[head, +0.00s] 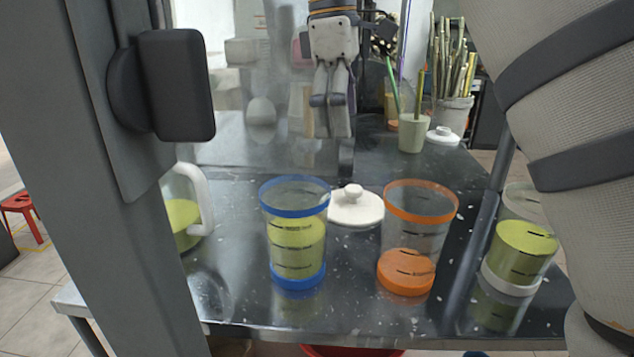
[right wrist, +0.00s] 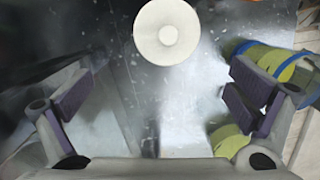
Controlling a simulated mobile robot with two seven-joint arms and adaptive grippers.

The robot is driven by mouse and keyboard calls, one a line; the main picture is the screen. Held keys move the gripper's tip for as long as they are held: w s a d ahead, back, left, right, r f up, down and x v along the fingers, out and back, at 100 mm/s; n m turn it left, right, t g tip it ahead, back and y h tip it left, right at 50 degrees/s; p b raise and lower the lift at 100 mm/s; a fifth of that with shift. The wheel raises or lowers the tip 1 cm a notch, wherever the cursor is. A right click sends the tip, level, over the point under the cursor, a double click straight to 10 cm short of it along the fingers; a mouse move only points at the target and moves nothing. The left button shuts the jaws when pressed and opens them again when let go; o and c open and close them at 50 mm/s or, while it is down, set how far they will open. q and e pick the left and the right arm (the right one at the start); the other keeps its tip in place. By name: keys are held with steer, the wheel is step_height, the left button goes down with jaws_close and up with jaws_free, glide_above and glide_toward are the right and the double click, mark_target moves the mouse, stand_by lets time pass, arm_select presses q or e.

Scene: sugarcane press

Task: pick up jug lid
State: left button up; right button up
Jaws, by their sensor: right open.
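A white round lid with a knob (head: 352,205) lies on the dark counter between a blue-rimmed cup (head: 296,245) and an orange-rimmed cup (head: 412,240). A white round lid with a central knob also shows at the top middle of the right wrist view (right wrist: 169,32). My right gripper (head: 332,132) points down above the counter, behind and above the near lid in the head view. In the right wrist view its fingers (right wrist: 160,88) are spread with nothing between them. A clear jug (head: 185,222) with a white handle stands at the left, partly hidden. My left gripper is out of view.
A white-rimmed cup with green juice (head: 522,255) stands at the right. The steel press (head: 260,80) stands at the back.

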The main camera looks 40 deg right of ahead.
glide_above(354, 188)
steer(key=f, duration=0.4)
steer(key=shift+w+f+p, duration=0.3)
steer(key=shift+f, duration=0.1)
steer(key=f, duration=0.6)
steer(key=shift+s+d+f+p, duration=0.1)
steer(key=shift+s+f+p, duration=0.15)
steer(key=shift+f+p, duration=0.1)
steer(key=c, duration=1.9)
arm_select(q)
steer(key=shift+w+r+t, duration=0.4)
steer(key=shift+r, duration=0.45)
arm_select(e)
steer(key=shift+f, duration=0.1)
steer(key=shift+c, duration=0.6)
